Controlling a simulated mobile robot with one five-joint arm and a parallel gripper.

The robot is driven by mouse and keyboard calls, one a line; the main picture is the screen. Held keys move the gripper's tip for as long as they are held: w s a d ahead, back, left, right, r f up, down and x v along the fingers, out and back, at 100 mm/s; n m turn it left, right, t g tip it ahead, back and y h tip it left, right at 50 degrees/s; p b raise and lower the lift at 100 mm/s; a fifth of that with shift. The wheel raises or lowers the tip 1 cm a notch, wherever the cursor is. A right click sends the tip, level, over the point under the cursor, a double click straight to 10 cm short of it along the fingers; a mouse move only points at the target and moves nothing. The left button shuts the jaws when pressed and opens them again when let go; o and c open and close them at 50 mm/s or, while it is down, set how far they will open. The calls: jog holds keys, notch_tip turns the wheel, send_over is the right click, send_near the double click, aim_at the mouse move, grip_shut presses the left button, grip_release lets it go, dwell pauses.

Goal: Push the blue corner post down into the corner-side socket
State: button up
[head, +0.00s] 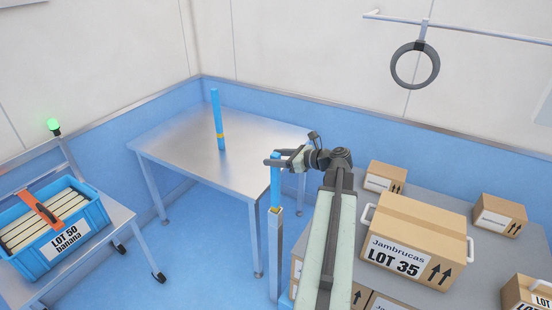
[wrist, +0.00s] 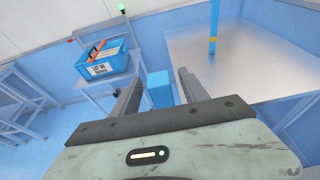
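A blue post (head: 275,185) stands upright at the near right of the steel table, its lower end at the top of a grey metal socket post (head: 274,250). A yellow band shows where they meet; how deep it sits is hidden.
A second blue post (head: 218,120) with a yellow band stands upright on the steel table (head: 180,145). A blue crate (head: 30,262) sits on a stand at left. Boxes, including a large carton (head: 415,235), cover the grey table at right. A dark ring (head: 415,65) hangs from a rail.

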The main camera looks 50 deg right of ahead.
jog(key=p+v, duration=0.2)
jog(key=v, duration=0.5)
jog(key=shift+s, duration=0.35)
jog(key=shift+d+r, duration=0.1)
jog(key=shift+r, duration=0.05)
dwell(0.4)
